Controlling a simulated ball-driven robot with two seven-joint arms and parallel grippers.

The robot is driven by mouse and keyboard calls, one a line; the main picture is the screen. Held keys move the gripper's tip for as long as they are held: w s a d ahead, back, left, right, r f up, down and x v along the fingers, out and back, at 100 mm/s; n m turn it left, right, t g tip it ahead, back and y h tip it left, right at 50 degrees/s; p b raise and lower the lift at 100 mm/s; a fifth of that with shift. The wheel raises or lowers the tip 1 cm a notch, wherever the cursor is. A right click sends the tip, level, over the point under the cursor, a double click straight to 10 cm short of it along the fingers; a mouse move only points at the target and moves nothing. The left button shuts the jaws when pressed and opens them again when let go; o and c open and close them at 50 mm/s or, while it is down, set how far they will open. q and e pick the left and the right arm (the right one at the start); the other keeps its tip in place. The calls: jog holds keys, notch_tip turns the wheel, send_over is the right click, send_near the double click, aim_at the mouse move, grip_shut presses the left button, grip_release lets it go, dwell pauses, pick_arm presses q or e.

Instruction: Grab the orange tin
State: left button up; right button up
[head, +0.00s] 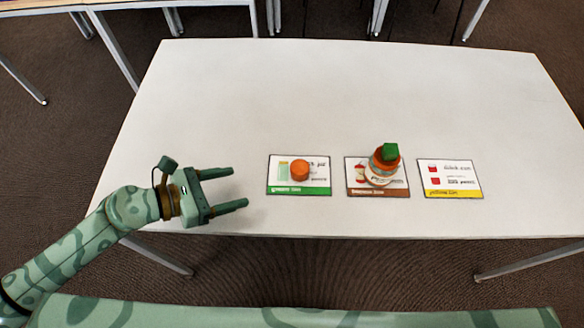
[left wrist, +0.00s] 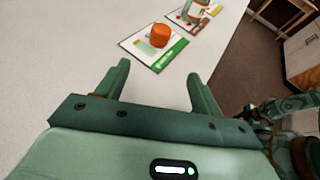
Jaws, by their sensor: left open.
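The orange tin (head: 299,170) is a small round orange piece on the green-striped card (head: 287,190) on the white table. It also shows in the left wrist view (left wrist: 160,36), ahead of the fingers. My left gripper (head: 240,187) is open and empty, to the left of the green-striped card, its fingers pointing right towards the tin but apart from it. In the left wrist view the gripper's two fingers (left wrist: 158,85) are spread wide with bare table between them.
A jar with an orange top and a green piece on it (head: 384,163) stands on the brown-striped card (head: 357,190). A yellow-striped card (head: 462,181) lies bare at the right. The back of the white table (head: 330,90) is clear.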

pick_arm(q)
jog(key=shift+d+m, duration=0.2)
jog(key=shift+m, duration=0.1)
jog(key=shift+d+f, duration=0.15)
jog(key=shift+d, duration=0.05)
jog(key=b, duration=0.1)
send_near(293, 172)
jog(key=w+d+f, duration=0.2)
jog(key=d+f, duration=0.1)
jog(key=shift+w+d+f, duration=0.1)
jog(key=shift+d+f, duration=0.05)
jog(key=shift+d, duration=0.2)
jog(key=shift+w+d, duration=0.15)
jog(key=shift+d, duration=0.05)
jog(key=b+x, duration=0.2)
jog(key=x, duration=0.3)
jog(key=shift+w, duration=0.25)
pick_arm(e)
jog(key=f, duration=0.1)
jog(key=s+f, duration=0.1)
jog(key=shift+s+d+f, duration=0.15)
jog(key=shift+d+f, duration=0.05)
jog(key=shift+f, duration=0.15)
pick_arm(q)
jog(key=c, duration=1.1)
pick_arm(e)
jog(key=shift+d, duration=0.1)
